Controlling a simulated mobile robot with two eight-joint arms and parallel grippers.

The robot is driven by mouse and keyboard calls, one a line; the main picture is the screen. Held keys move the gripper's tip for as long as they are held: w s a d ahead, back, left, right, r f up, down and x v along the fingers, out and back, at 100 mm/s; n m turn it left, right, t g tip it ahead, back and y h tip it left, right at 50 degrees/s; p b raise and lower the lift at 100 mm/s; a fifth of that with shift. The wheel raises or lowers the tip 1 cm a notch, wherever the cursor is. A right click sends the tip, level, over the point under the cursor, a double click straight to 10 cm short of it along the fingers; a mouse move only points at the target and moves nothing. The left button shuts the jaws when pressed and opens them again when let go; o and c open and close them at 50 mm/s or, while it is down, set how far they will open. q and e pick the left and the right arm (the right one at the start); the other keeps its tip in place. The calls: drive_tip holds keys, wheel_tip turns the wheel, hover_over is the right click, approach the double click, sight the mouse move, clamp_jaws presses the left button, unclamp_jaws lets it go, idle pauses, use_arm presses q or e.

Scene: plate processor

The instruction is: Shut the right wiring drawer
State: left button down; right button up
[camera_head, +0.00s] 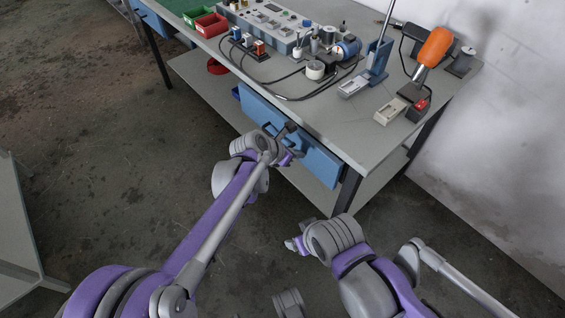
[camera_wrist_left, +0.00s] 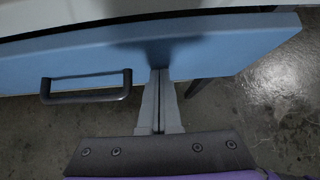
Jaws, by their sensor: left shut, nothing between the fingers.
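The right wiring drawer (camera_head: 319,162) has a blue front under the right part of the workbench. Its front also fills the upper part of the left wrist view (camera_wrist_left: 215,45), with a dark bar handle (camera_wrist_left: 86,88) left of my fingers. My left gripper (camera_head: 290,127) is shut and empty at the drawer front; it also shows in the wrist view (camera_wrist_left: 159,75). Its tips are at or very near the blue face, right of the handle; contact is unclear. The drawer front lies close under the bench edge; any small gap cannot be judged. My right gripper (camera_head: 296,245) is low, away from the bench, its fingers unclear.
The workbench top (camera_head: 330,122) carries cables, a blue stand (camera_head: 379,58), an orange-handled tool (camera_head: 434,48) and red and green bins (camera_head: 211,25). A bench leg (camera_head: 346,190) stands by the drawer's right end. A lower shelf (camera_head: 215,88) runs beneath. The floor in front is clear.

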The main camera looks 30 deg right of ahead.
use_arm(q)
drive_tip(key=shift+w+d, duration=0.25)
drive_tip(key=shift+d, duration=0.75)
drive_tip(key=shift+d+r, duration=0.1)
use_arm(e)
drive_tip(key=shift+a+r, duration=0.15)
drive_tip(key=shift+r, duration=0.05)
